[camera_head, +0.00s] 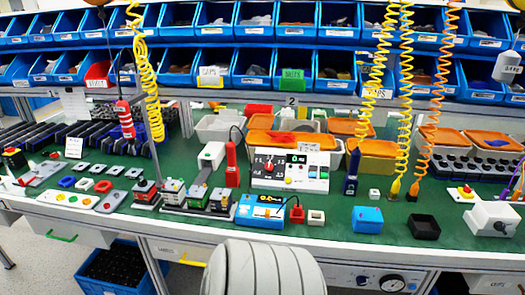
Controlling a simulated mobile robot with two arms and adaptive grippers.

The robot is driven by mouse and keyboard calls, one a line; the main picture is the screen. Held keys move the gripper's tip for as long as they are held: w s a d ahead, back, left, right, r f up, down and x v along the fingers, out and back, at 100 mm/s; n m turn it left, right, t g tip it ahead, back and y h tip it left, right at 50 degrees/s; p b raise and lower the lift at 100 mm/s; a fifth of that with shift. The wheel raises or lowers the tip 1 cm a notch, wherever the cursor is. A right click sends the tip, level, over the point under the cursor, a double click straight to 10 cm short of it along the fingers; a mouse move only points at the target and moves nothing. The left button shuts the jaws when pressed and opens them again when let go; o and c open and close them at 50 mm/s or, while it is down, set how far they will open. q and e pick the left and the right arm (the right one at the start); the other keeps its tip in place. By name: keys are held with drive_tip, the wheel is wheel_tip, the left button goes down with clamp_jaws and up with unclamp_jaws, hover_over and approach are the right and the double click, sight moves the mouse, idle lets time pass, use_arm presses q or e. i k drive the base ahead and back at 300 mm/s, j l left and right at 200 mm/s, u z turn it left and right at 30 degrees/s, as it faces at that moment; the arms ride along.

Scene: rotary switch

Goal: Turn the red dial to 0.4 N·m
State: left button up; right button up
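A white control box (310,184) stands on the green bench top near the middle of the head view. A small red dial (268,166) sits on the left of its front face, with dark markings around it. The markings and the dial's pointer are too small to read. Neither of my grippers shows in this view.
A red hand tool (232,164) stands just left of the box. A blue device (260,211) lies in front of it. Yellow coiled cords (405,100) hang to its right. Blue bins (292,66) line the back. A blue block (367,219) and black container (423,226) stand front right.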

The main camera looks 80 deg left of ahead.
sight(269, 166)
drive_tip(key=u, duration=2.5)
drive_tip(key=j, duration=0.1)
drive_tip(key=i+z, duration=0.05)
